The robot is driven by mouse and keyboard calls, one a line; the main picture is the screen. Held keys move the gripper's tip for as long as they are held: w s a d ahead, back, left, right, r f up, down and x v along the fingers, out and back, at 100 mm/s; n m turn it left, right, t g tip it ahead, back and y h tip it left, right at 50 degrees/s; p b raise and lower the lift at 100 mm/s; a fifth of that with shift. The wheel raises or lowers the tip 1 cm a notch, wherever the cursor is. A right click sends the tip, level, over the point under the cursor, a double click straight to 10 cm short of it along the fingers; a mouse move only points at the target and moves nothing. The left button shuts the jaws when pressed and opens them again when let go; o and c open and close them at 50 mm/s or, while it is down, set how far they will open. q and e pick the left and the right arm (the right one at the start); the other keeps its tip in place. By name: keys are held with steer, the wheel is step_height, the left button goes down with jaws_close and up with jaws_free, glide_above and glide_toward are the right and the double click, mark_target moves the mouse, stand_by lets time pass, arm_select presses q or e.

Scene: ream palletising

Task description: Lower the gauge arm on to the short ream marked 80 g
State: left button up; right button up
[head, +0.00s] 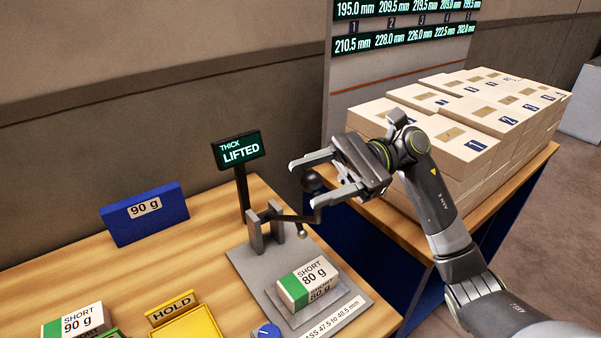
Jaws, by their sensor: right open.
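The short ream marked 80 g (306,283), white with a green end, lies on the grey plate of the thickness gauge (248,262). The gauge arm (290,217) is raised above the ream, with a dark round knob (313,181) at its end. The gauge's small display (238,150) reads THICK LIFTED. My right gripper (303,181) is open, its fingers pointing left on either side of the knob in the picture. I cannot tell whether they touch it. My left gripper is not in view.
A short 90 g ream (78,322), a yellow HOLD tray (185,322) and a blue 90 g bin (146,218) stand left on the wooden table. Stacked numbered boxes (470,142) fill the right table. A board with millimetre readings (402,42) stands behind.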

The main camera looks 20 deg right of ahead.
steer(key=shift+p+x, duration=0.35)
steer(key=shift+x, duration=0.7)
steer(key=shift+a, duration=0.35)
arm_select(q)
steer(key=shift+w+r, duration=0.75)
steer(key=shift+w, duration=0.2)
arm_select(e)
steer(key=c, duration=0.5)
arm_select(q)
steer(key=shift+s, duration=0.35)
arm_select(e)
steer(key=shift+s, duration=0.15)
jaws_close()
